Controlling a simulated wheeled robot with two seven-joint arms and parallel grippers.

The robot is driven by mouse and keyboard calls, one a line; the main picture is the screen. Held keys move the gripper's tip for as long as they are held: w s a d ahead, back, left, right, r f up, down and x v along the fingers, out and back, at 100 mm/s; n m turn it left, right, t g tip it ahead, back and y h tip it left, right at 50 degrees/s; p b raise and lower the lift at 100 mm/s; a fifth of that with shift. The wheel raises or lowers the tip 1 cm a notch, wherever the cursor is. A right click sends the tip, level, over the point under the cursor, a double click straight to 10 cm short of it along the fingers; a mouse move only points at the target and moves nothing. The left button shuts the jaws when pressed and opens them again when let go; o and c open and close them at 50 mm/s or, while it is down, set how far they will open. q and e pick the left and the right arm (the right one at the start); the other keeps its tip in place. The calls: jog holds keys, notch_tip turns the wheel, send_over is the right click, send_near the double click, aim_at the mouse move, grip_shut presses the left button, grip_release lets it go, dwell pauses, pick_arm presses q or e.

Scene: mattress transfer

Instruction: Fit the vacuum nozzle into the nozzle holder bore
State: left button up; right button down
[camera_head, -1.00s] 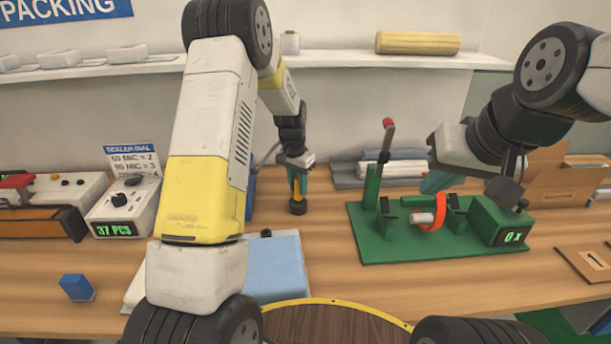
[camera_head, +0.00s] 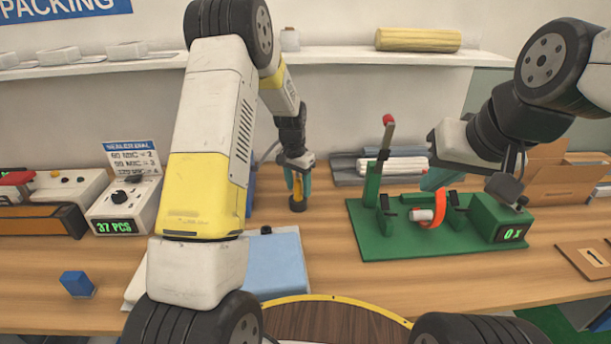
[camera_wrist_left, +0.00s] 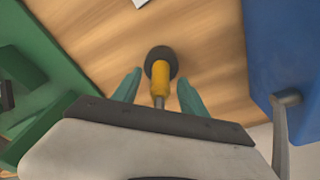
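A yellow upright piece, which looks like the vacuum nozzle (camera_head: 297,186), stands on the table at a round black foot. In the left wrist view the yellow nozzle (camera_wrist_left: 160,78) has a thin metal stem at its near end. My left gripper (camera_head: 298,181) is around it with teal fingers apart; the wrist view shows a gap on both sides (camera_wrist_left: 159,78). I cannot tell whether the black foot (camera_wrist_left: 160,57) is a cup or a holder. No bore is clearly visible. My right gripper (camera_head: 440,179) hangs behind the green fixture, its opening unclear.
The green fixture (camera_head: 385,245) carries an orange ring (camera_head: 437,211) and an upright red-tipped lever (camera_head: 388,133). A blue box (camera_wrist_left: 285,45) stands close beside my left gripper. A blue-and-white stack (camera_head: 275,270) lies in front. Table between stack and fixture is clear.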

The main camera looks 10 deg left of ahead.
pick_arm(q)
jog(key=r, duration=0.6)
jog(key=s+r, duration=0.1)
jog(key=r, duration=0.1)
jog(key=shift+s+a+r, duration=0.1)
jog(key=shift+a+r, duration=0.15)
jog(key=shift+r, duration=0.15)
jog(key=s+r+n+t, duration=0.2)
jog(key=s+r, duration=0.7)
jog(key=r, duration=0.3)
jog(key=s+r+n+t, duration=0.1)
jog(key=s+r, duration=0.2)
jog(key=s, duration=0.8)
jog(key=s+r+n+t+h, duration=0.1)
jog(key=s+r+n+t, duration=0.1)
jog(key=s, duration=0.8)
jog(key=shift+s+a+r+h, duration=0.3)
jog(key=shift+s+r, duration=0.1)
jog(key=shift+r, duration=0.05)
